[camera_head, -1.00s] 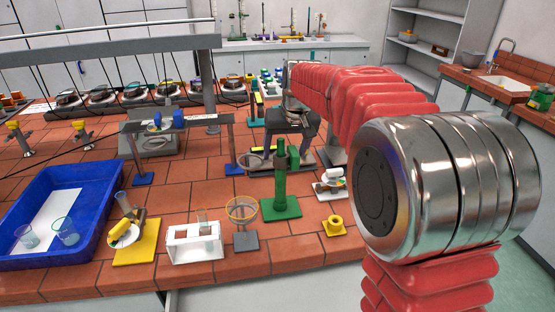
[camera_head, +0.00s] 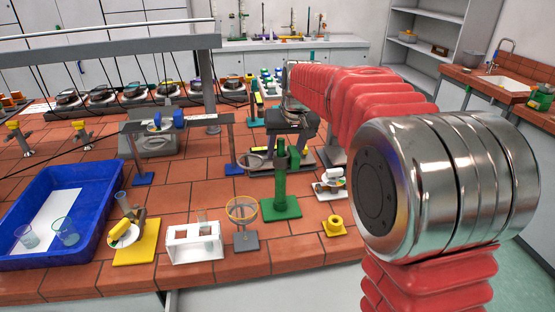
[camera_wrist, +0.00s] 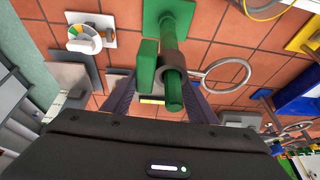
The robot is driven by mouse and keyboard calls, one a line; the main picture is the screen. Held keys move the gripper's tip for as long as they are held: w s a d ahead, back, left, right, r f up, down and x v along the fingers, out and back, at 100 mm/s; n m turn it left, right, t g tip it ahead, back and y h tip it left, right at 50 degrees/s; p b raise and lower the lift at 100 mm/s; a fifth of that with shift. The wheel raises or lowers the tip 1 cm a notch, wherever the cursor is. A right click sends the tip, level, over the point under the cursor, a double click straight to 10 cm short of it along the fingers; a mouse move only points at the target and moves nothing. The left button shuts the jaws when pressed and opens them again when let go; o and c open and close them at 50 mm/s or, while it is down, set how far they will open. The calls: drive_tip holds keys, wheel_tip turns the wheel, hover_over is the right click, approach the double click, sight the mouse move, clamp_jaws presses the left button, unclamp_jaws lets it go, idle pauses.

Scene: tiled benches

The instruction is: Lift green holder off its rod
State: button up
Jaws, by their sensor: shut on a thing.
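The green holder (camera_wrist: 147,65) shows in the wrist view as a green block beside a dark ring that goes around a green rod (camera_wrist: 175,97). The rod stands on a square green base (camera_head: 281,208), which is on the tiled bench in the head view. The holder (camera_head: 294,158) is near the rod's upper part, and the ring is still around the rod. My gripper (camera_wrist: 158,92) is at the holder, shut on it from the far side of the stand. The fingertips are partly hidden behind the holder and rod.
A white rack (camera_head: 194,246) and blue tray (camera_head: 88,205) are farther left.

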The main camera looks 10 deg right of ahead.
drive_tip(key=shift+d+r, duration=0.15)
drive_tip(key=shift+r, duration=4.6)
drive_tip(key=shift+r, duration=0.1)
wheel_tip(320, 180, up, 8)
